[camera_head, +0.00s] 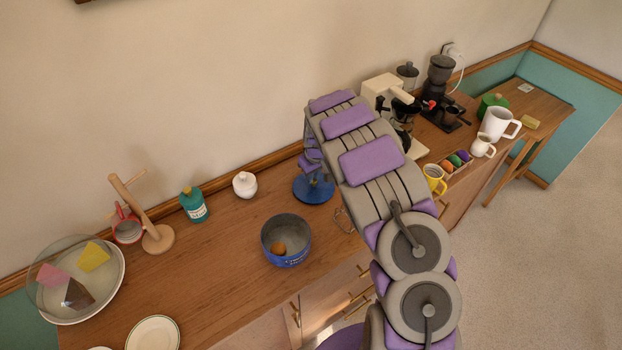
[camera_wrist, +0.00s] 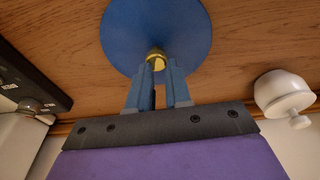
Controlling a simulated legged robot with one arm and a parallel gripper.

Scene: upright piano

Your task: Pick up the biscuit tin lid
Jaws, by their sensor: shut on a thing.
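The biscuit tin lid is a round blue disc (camera_head: 314,190) with a small gold knob. In the wrist view the lid (camera_wrist: 135,28) fills the top middle, its knob between my fingertips. My gripper (camera_wrist: 156,68) is shut on the knob. In the head view my gripper (camera_head: 314,173) points down at the lid, partly hidden by my arm. The lid is at or close above the wooden counter; I cannot tell if it touches. The open blue biscuit tin (camera_head: 286,261) stands to the left and nearer, with a brown biscuit (camera_head: 278,249) inside.
A white lidded pot (camera_head: 245,185) stands left of the lid, with a teal bottle (camera_head: 194,206) and mug tree (camera_head: 155,236) beyond. A white coffee machine (camera_head: 382,88) is behind on the right. A yellow mug (camera_head: 433,181) stands right of my arm.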

